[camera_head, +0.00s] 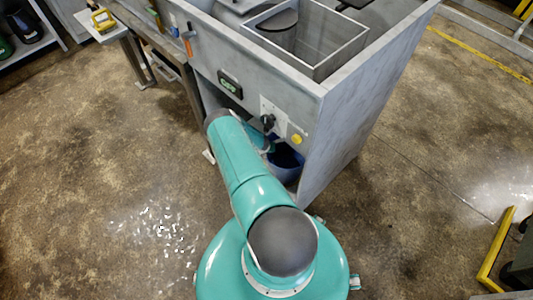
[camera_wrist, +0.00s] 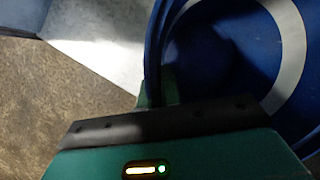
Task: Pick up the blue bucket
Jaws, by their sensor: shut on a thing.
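The blue bucket (camera_head: 286,164) is under the grey compactor cabinet (camera_head: 345,125), in its open lower space. My arm reaches into that space and covers part of the bucket in the head view. In the wrist view the bucket (camera_wrist: 215,55) fills the right side, and its dark blue inside and a pale curved band show. My gripper (camera_wrist: 160,92) is at the bucket's left wall and is shut on its rim. The fingertips are mostly hidden by the rim and shadow. I cannot tell whether the bucket touches the floor.
The cabinet's right side panel stands close beside the bucket. Its front carries a small display (camera_head: 230,84) and a yellow button (camera_head: 297,139). A workbench (camera_head: 150,35) adjoins on the left. The concrete floor at left is clear. A yellow barrier (camera_head: 494,250) stands at lower right.

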